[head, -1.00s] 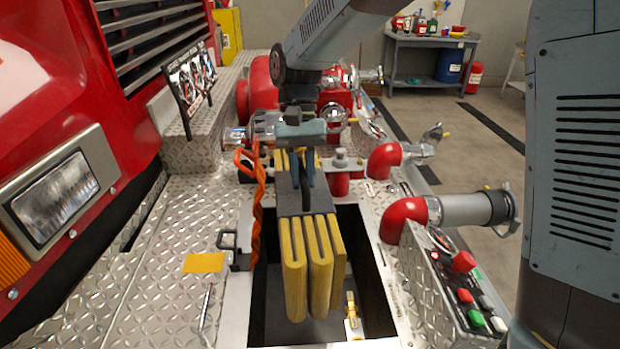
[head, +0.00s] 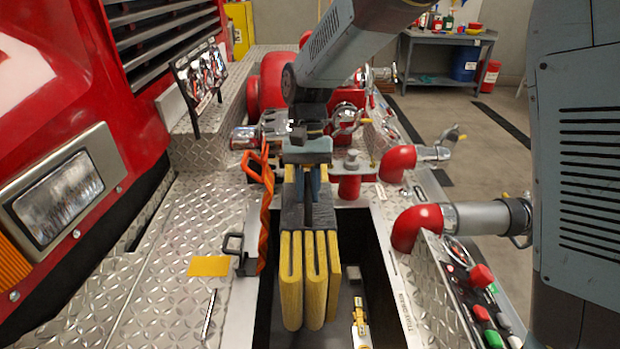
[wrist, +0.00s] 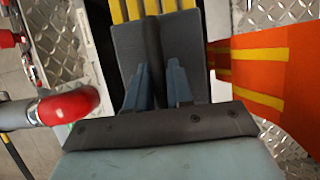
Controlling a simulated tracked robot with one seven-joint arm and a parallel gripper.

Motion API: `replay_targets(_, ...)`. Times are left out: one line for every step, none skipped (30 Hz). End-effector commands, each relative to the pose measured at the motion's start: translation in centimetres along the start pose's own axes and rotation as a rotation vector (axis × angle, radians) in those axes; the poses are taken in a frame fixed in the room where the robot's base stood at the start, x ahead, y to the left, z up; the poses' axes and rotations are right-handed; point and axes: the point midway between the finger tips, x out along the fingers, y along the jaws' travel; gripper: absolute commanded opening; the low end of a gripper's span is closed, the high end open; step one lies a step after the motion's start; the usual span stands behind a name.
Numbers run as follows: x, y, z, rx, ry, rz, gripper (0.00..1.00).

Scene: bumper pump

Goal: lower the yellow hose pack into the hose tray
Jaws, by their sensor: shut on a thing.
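The yellow hose pack (head: 308,270) is a bundle of folded yellow hose with a dark grey band and handle around it. It hangs over the hose tray (head: 375,262), a dark rectangular well in the tread-plate deck. My gripper (head: 307,183) is shut on the pack's handle from above. In the wrist view, the gripper's blue-grey fingers (wrist: 158,85) close on the dark handle strip, with yellow hose folds (wrist: 150,10) beyond. The pack's lower end is at or over the tray opening; its exact height above the floor is unclear.
An orange strap (head: 265,220) hangs along the tray's left edge beside a black latch (head: 236,246). A brass fitting (head: 360,322) is inside the tray. Red elbow pipes (head: 415,225) and a control panel (head: 485,310) stand on the right. Open deck lies left of the tray.

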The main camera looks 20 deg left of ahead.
Motion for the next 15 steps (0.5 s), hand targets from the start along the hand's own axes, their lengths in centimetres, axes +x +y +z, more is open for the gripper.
replay_targets(0.4,0.0,-0.1,0.000,-0.001,0.000,0.00)
replay_targets(0.6,0.0,-0.2,0.001,-0.001,0.000,0.00)
replay_targets(0.9,0.0,-0.4,0.001,-0.001,0.000,0.00)
replay_targets(1.2,0.0,-0.5,0.001,-0.001,-0.001,0.00)
replay_targets(1.4,0.0,-0.6,0.001,0.000,-0.001,0.00)
replay_targets(1.7,0.0,-0.8,0.001,0.000,-0.001,0.00)
replay_targets(2.0,0.0,-0.9,0.001,-0.001,-0.001,0.00)
replay_targets(2.2,0.0,-1.0,0.002,-0.001,0.000,0.00)
replay_targets(2.6,0.0,-1.1,0.002,0.000,-0.001,0.00)
replay_targets(2.8,0.0,-1.2,0.002,0.000,-0.001,0.00)
replay_targets(3.0,0.0,-1.3,0.002,0.000,-0.001,0.00)
replay_targets(3.4,0.0,-1.5,0.001,-0.001,-0.001,0.00)
replay_targets(3.6,0.0,-1.6,0.001,-0.001,-0.001,0.00)
replay_targets(3.9,0.0,-1.7,0.001,0.000,-0.001,0.00)
replay_targets(4.2,0.0,-1.8,0.001,0.000,-0.001,0.00)
